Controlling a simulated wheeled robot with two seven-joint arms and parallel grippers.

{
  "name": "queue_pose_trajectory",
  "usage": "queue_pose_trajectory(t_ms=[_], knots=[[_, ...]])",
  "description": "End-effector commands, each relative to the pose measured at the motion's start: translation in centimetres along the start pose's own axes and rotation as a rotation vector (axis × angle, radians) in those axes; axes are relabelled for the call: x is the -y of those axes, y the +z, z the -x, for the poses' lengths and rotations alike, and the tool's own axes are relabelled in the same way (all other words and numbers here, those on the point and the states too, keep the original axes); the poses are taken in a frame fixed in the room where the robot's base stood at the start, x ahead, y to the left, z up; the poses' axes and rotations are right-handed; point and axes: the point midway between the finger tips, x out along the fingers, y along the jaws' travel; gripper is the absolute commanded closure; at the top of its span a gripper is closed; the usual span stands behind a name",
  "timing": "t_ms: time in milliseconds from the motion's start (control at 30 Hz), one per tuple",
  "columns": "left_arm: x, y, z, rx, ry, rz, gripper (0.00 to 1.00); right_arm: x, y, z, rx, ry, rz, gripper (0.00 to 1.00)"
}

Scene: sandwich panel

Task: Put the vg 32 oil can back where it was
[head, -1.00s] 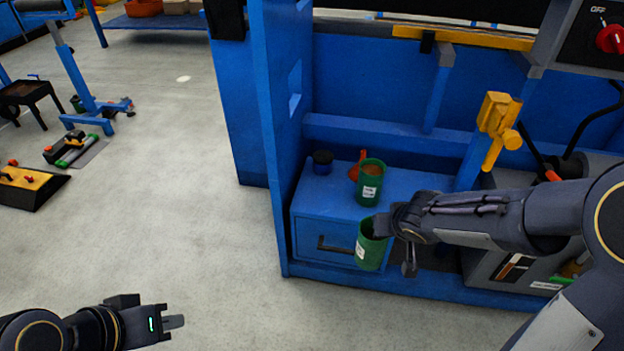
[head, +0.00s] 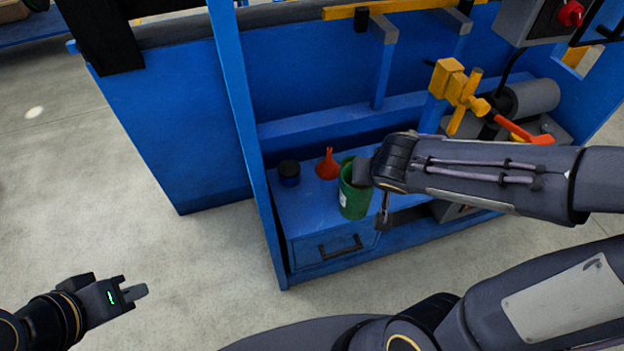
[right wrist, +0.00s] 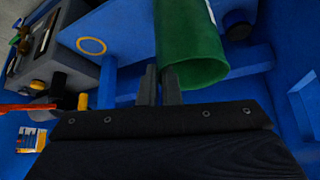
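A green can (head: 352,200) with a white label shows at the blue cabinet, partly covered by my right gripper (head: 362,172). In the right wrist view the can (right wrist: 190,40) has its round open rim at my right fingers (right wrist: 161,85), which close on its wall. The label is too small to read. A second green can is not separately visible now; it may be hidden behind the first one or my arm. I cannot tell if the held can touches the cabinet top (head: 308,205). My left gripper (head: 130,293) is empty over the floor, its opening unclear.
A dark blue jar (head: 289,172) and a red funnel (head: 328,165) stand on the cabinet top. A blue upright (head: 245,140) borders it on the left. A yellow ring (right wrist: 91,46) shows on a blue surface. A yellow tool (head: 460,90) stands at the right.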

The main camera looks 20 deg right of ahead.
Motion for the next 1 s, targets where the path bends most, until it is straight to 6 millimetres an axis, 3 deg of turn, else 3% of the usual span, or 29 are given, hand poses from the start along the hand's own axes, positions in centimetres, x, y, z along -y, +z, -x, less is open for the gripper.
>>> queue_pose_trajectory(t_ms=[400,500,700,867,1000], knots=[[1.0,1.1,-2.1,0.0,0.0,0.0,1.0,7.5,-1.7,-6.2,0.003,0.0,0.0,1.0],[1.4,1.5,-3.0,0.0,0.0,0.0,1.0,8.7,-1.2,-8.6,0.003,0.002,-0.001,1.0],[1.7,1.9,-3.6,0.0,0.0,0.0,1.0,10.5,-1.1,-11.2,0.001,0.0,-0.003,1.0],[1.8,2.0,-3.9,0.0,0.0,0.0,1.0,11.2,-0.9,-12.1,0.0,0.0,-0.003,1.0],[2.1,2.4,-4.7,0.0,0.0,0.0,1.0,11.3,0.2,-14.1,0.002,0.001,-0.003,1.0]])
